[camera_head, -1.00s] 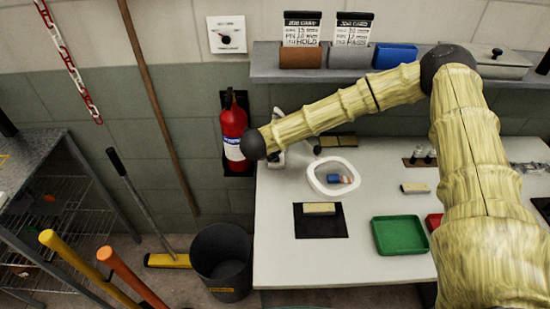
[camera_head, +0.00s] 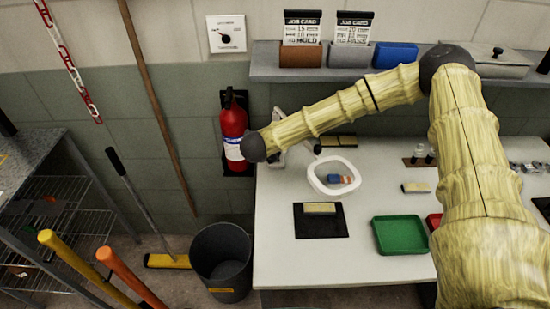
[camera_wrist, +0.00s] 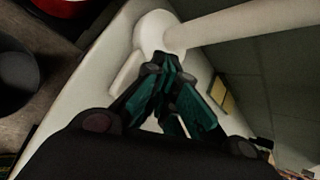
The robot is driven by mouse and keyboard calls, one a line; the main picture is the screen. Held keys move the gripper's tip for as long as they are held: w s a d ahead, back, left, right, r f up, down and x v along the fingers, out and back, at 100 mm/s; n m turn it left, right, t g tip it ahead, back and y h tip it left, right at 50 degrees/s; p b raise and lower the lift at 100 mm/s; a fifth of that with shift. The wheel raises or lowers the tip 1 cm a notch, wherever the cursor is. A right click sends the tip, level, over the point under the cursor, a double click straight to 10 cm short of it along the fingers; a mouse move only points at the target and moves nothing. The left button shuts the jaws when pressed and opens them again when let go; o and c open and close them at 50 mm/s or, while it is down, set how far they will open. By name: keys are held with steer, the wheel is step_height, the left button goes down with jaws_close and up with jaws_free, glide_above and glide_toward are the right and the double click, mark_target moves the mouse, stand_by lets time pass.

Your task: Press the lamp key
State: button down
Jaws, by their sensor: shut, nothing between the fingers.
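In the wrist view, my gripper (camera_wrist: 172,62) is shut and empty, its dark teal fingers meeting at the tips. The tips are right by a white rounded base (camera_wrist: 152,32) with a thick white post (camera_wrist: 240,20), which looks like the lamp. I cannot tell whether they touch it. A pale oblong piece (camera_wrist: 124,74) lies beside the base, left of the fingers. I cannot make out for certain which part is the key. In the head view, a whitish part of the lamp (camera_head: 279,116) shows behind my arm's end, which hides most of the gripper and the lamp base.
The white bench (camera_head: 280,255) holds a white oval dish (camera_head: 318,182) with a blue-and-orange item, a black mat (camera_head: 320,229) with a tan block, and a green tray (camera_head: 400,235). Tan blocks (camera_head: 335,141) lie at the back. A fire extinguisher (camera_head: 233,125) hangs on the wall nearby.

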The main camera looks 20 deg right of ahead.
steer(key=shift+f, duration=0.2)
stand_by(0.4)
steer(key=shift+r, duration=0.7)
steer(key=shift+r+p, duration=1.85)
steer(key=shift+r, duration=1.1)
